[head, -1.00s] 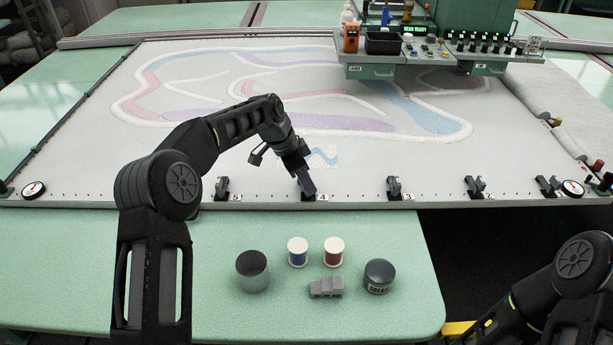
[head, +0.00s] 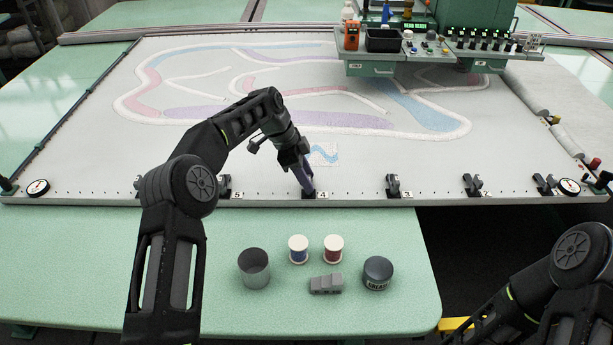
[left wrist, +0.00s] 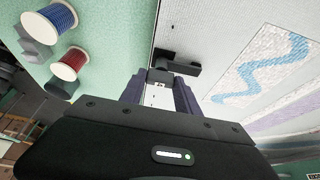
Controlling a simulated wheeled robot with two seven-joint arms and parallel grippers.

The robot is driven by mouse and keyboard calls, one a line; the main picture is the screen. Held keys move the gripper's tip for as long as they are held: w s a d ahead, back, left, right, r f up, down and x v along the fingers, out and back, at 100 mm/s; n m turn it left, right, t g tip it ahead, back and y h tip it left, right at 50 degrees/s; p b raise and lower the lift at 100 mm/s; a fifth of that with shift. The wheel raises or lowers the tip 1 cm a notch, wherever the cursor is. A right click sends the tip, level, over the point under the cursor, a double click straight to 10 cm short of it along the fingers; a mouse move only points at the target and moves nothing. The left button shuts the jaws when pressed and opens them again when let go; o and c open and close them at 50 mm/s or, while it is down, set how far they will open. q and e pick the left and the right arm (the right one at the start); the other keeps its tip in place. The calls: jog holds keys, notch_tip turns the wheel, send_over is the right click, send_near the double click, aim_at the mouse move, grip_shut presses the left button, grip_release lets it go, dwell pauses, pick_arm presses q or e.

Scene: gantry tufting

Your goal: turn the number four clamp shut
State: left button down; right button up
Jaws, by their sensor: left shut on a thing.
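The number four clamp (head: 309,196) is a small dark clamp on the front rail of the frame, beside the white label 4 (head: 323,195). My left gripper (head: 307,188) reaches down to it and is shut on part of it. In the left wrist view the dark clamp (left wrist: 180,66) shows at the ends of the purple-grey fingers (left wrist: 160,85), with a dark bar pointing right. The fingers hide part of the clamp in the head view. My right arm shows at the lower right, but its gripper is out of view.
Clamps five (head: 224,187), three (head: 393,188) and two (head: 472,185) stand along the same rail. On the green table are a grey cup (head: 254,268), two thread spools (head: 298,250), a grey block (head: 326,285) and a grease tin (head: 377,273).

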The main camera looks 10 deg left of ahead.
pick_arm(q)
jog(key=c, duration=0.9)
grip_release()
jog(key=v, duration=0.7)
jog(key=shift+a+r, duration=0.2)
jog(key=shift+r, duration=0.15)
jog(key=shift+s, duration=0.1)
